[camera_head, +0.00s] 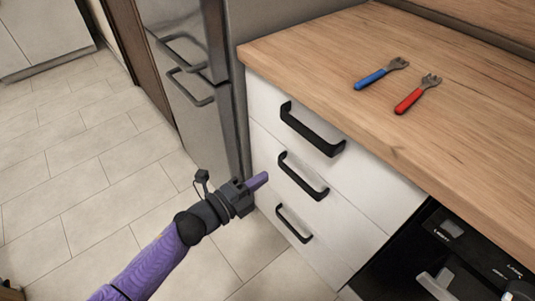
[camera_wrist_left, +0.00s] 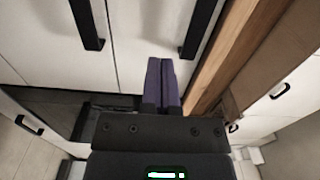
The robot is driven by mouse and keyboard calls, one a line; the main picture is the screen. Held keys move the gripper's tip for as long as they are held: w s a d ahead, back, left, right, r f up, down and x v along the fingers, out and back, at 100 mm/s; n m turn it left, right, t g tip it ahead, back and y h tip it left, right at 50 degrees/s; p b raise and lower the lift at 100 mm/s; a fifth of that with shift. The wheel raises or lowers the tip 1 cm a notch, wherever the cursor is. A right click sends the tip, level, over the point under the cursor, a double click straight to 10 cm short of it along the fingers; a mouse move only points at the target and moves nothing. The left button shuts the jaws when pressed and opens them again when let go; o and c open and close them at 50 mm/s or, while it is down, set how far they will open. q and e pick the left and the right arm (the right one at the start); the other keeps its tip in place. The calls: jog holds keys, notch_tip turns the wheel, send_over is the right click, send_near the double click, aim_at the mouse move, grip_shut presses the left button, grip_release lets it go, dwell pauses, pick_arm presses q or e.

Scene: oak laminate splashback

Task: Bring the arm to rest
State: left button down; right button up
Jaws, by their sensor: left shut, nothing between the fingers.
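My left gripper (camera_head: 258,181) reaches in from the lower left in the head view, with a purple sleeve-like arm behind it. Its purple fingers are shut and empty, close in front of the white drawer unit (camera_head: 352,222). The fingers also show together in the left wrist view (camera_wrist_left: 162,82), with nothing between them. Whether the fingertips touch the drawer front cannot be told. My right gripper is not in view.
A wooden counter (camera_head: 459,149) tops the drawers and bears a blue-handled tool (camera_head: 371,78) and a red-handled tool (camera_head: 408,101). Black drawer handles (camera_head: 312,130) stick out. A steel fridge (camera_head: 196,125) stands behind. Tiled floor (camera_head: 70,190) at the left is clear.

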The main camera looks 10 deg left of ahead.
pick_arm(q)
jog(key=s+a+f+n+g+y+p, duration=0.25)
jog(key=s+a+f+n+y, duration=0.2)
jog(key=s+f+n, duration=0.35)
jog(key=s+a+f+n+g+y+p, duration=0.2)
jog(key=s+a+f+n+g+y, duration=0.25)
jog(key=s+f, duration=0.5)
jog(key=s+f+n+g+p, duration=0.1)
jog(key=s+f+n+g, duration=0.1)
jog(key=s, duration=0.7)
jog(key=s+a+f+n+g+y+p, duration=0.1)
jog(key=s+f+n+g, duration=0.1)
jog(key=s, duration=0.6)
jog(key=s+f+n+g+y, duration=0.1)
jog(key=s+n+g, duration=0.3)
jog(key=s, duration=0.5)
jog(key=shift+s+a+f+n+p, duration=0.15)
jog(key=shift+s+f+n+p, duration=0.25)
jog(key=shift+f+n, duration=0.55)
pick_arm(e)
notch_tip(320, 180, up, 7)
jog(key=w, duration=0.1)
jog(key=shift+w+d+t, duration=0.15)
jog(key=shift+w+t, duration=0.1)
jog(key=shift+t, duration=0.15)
pick_arm(q)
jog(key=shift+r, duration=0.15)
